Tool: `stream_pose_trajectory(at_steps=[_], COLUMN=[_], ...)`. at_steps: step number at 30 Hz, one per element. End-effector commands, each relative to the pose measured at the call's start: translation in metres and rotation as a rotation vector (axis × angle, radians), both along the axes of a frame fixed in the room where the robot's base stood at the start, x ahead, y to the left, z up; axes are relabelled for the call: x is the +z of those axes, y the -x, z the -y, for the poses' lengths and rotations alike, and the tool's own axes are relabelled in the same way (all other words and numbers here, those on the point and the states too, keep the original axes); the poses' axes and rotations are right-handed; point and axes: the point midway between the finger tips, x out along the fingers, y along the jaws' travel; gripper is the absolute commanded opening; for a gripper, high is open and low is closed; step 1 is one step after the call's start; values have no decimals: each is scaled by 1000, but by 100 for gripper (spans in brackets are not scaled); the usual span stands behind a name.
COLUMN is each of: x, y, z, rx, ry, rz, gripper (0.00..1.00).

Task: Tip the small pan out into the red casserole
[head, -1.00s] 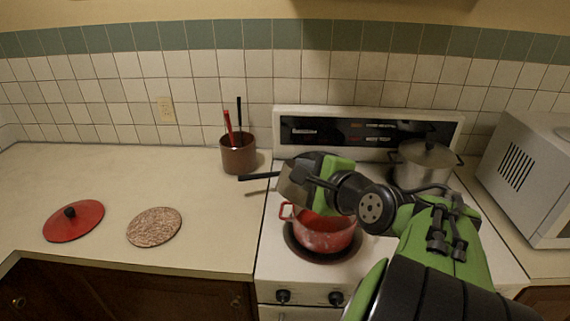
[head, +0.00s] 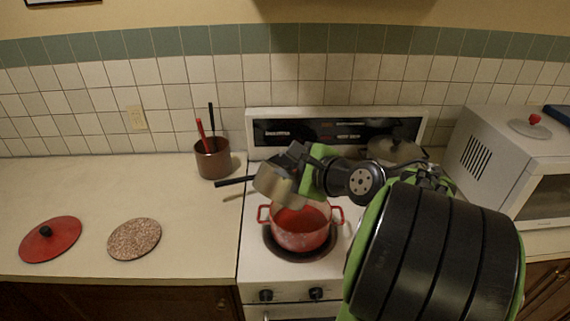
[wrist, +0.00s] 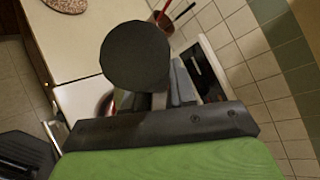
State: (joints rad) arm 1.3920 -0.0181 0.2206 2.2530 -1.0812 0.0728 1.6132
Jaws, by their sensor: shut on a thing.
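The small pan (head: 272,184) is a shiny metal pan with a dark handle (head: 235,181) pointing left. It is held tilted above the back left part of the red casserole (head: 301,240), apart from it. My gripper (head: 297,165) is shut on the small pan. The inside of the pan and any contents are hidden. The casserole is open, with two side handles, and stands on the front left burner. In the wrist view a dark round shape blocks the middle beyond my gripper; I cannot tell which part it is. A bit of the casserole's red rim shows there.
A lidded steel pot (head: 396,150) stands at the stove's back right. A brown utensil crock (head: 213,160) is left of the stove. A red lid (head: 55,243) and a speckled round mat (head: 134,239) lie on the left counter. A microwave (head: 500,150) stands at right.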

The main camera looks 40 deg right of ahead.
Motion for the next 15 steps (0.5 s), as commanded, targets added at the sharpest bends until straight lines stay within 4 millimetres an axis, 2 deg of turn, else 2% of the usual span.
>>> stream_pose_trajectory(at_steps=[15], x=[15], y=[-4], z=[22], rx=[0], ry=[-140], rz=[-18], gripper=[0])
